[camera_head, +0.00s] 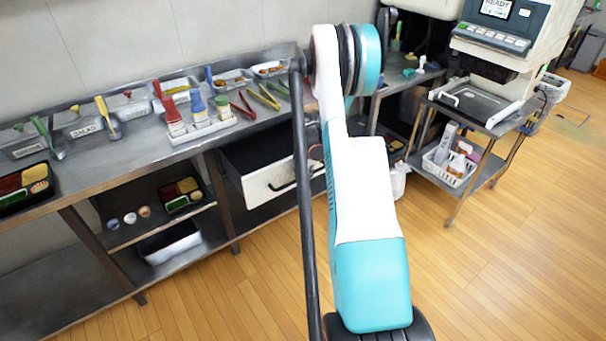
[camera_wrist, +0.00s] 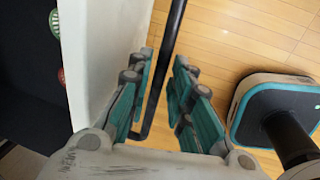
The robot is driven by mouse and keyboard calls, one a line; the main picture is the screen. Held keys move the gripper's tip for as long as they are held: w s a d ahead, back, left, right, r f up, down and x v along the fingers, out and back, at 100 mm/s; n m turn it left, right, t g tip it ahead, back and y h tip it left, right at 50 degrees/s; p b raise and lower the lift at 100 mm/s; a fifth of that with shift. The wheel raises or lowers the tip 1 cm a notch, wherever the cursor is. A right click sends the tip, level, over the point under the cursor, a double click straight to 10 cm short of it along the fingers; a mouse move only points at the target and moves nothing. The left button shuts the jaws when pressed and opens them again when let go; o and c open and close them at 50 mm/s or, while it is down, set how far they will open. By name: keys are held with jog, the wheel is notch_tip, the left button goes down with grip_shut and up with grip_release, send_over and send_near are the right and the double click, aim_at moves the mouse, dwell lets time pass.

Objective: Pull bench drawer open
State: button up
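The bench drawer (camera_head: 262,188) has a white front and stands pulled out from under the metal bench (camera_head: 130,150), with its dark inside showing. Its black bar handle (camera_head: 284,187) is partly hidden by my arm. In the wrist view the white drawer front (camera_wrist: 98,45) runs along the left, and the handle (camera_wrist: 172,35) passes between the fingers. My gripper (camera_wrist: 164,62) has its fingers apart on either side of the handle, with a gap showing. The gripper is hidden behind my arm in the head view.
Bottles, tongs and pans stand on the bench top. A green round item (camera_wrist: 55,22) shows inside the drawer. A cart (camera_head: 470,170) with a basket stands right. The wooden floor in front is clear.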

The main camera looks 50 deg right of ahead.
notch_tip(320, 180, up, 12)
jog(key=s, duration=0.2)
jog(key=shift+s+a, duration=0.15)
jog(key=shift+a, duration=0.15)
jog(key=shift+f, duration=0.15)
dwell(0.3)
